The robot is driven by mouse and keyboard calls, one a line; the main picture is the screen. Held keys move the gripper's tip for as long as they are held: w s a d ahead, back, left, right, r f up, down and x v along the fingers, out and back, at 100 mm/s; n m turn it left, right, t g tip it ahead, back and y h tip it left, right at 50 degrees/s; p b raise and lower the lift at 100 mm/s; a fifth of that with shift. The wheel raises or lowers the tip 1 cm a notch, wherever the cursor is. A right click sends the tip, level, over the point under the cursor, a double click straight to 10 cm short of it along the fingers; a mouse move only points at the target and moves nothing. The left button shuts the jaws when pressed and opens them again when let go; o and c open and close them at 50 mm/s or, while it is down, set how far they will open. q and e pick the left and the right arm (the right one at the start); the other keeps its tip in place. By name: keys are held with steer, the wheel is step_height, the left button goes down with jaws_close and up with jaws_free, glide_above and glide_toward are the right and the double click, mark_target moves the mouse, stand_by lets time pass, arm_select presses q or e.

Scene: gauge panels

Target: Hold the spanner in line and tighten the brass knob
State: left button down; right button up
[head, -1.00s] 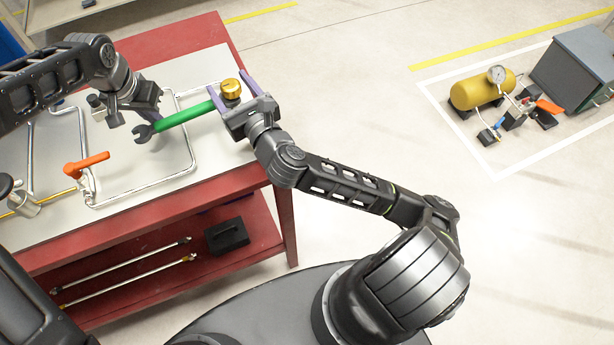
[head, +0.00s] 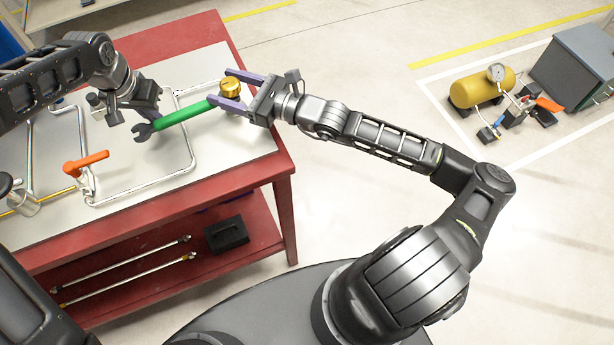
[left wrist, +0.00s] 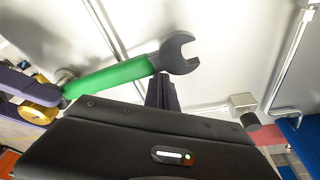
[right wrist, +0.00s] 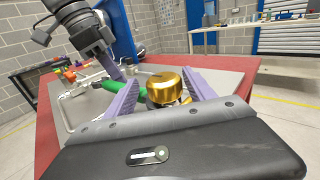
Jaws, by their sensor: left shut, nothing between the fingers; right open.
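The spanner has a green handle (head: 183,119) and a dark open jaw (head: 143,131) at its left end. Its right end reaches the brass knob (head: 231,87), near the bench's far right corner. My left gripper (head: 152,118) is shut and empty beside the spanner's jaw end. In the left wrist view the closed fingers (left wrist: 163,92) stand against or just beside the spanner; I cannot tell if they touch. My right gripper (head: 229,88) is open, its purple fingers on either side of the knob. In the right wrist view the knob (right wrist: 164,87) sits between the spread fingers, apparently with gaps.
The red bench (head: 262,172) has a pale top with metal pipework (head: 140,192) and an orange-handled valve (head: 86,164). Rods and a black block (head: 226,235) lie on its lower shelf. A yellow tank (head: 482,88) and grey cabinet (head: 575,68) stand on the floor at right.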

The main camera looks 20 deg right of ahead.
steer(key=shift+n+g+y, duration=0.3)
steer(key=shift+y, duration=0.1)
steer(key=shift+w+d+r+n+g+y, duration=0.1)
steer(key=shift+w+d+n+g+y, duration=0.05)
steer(key=shift+n+g+y, duration=0.55)
steer(key=shift+w+d+r+n+g+y, duration=0.15)
steer(key=shift+n+g+y, duration=0.3)
steer(key=shift+g, duration=0.35)
steer(key=n+g+y, duration=0.1)
steer(key=n+g, duration=0.1)
steer(key=n+g+y, duration=0.1)
steer(key=n+g, duration=0.1)
steer(key=g, duration=0.1)
steer(key=shift+f+g, duration=0.15)
steer(key=shift+g, duration=0.15)
steer(key=v, duration=1.2)
steer(key=s+f+n+g+h, duration=0.1)
steer(key=s+f+g+h, duration=0.1)
steer(key=s+f, duration=0.6)
steer(key=s+d+f+n+g+h, duration=0.1)
steer(key=s+f+g+h, duration=0.2)
steer(key=f, duration=1.1)
steer(key=s+h, duration=0.2)
steer(key=s, duration=0.3)
steer(key=shift+d, duration=0.1)
